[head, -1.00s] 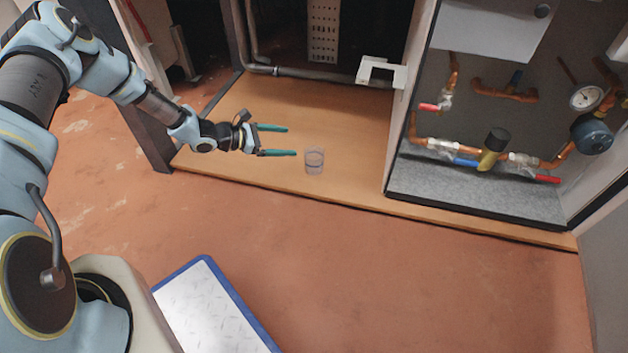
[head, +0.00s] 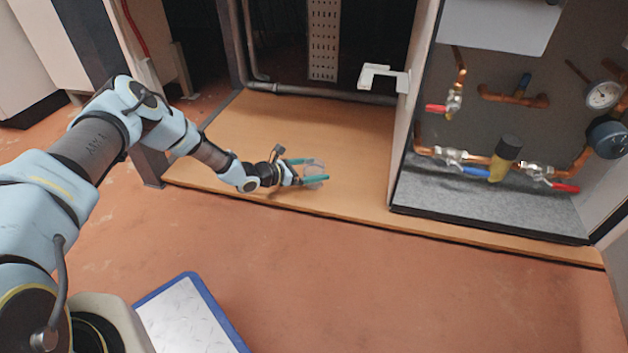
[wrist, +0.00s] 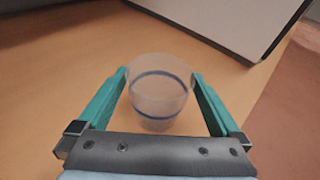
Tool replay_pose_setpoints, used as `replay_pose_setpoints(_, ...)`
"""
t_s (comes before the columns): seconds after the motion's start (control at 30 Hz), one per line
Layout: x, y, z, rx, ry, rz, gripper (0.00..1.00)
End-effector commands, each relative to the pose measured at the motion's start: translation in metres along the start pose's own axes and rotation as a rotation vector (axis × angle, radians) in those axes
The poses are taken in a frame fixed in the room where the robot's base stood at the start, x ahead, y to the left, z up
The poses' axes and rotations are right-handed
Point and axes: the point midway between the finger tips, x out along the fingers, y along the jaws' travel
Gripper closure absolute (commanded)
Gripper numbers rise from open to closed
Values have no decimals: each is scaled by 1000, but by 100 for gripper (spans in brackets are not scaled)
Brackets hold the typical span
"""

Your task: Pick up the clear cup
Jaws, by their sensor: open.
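The clear cup (head: 314,169) stands upright on the wooden board (head: 345,150). In the wrist view the cup (wrist: 158,88) has a dark blue band around it and sits between the two green fingers. My gripper (head: 320,170) is open around the cup, one finger on each side. In the wrist view my gripper (wrist: 160,75) shows its left fingertip very close to the cup's side and a narrow gap at the right. I cannot tell whether either finger touches the cup.
A partition panel with copper pipes and valves (head: 500,158) stands to the right on the board. A white bracket (head: 383,76) sticks out from its left edge. A grey pipe (head: 330,94) runs along the back. The board between cup and panel is clear.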

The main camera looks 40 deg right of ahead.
Motion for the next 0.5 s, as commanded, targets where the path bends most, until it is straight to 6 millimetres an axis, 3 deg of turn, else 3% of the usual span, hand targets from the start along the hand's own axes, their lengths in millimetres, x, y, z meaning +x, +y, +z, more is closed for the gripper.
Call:
replay_pose_setpoints(0.03, 9, 0, -7, 3, 0, -1, 0)
replay_pose_setpoints(0.2, 29, 0, -6, 4, 0, -1, 0)
replay_pose_setpoints(0.5, 34, 0, -2, 1, 0, 0, 0)
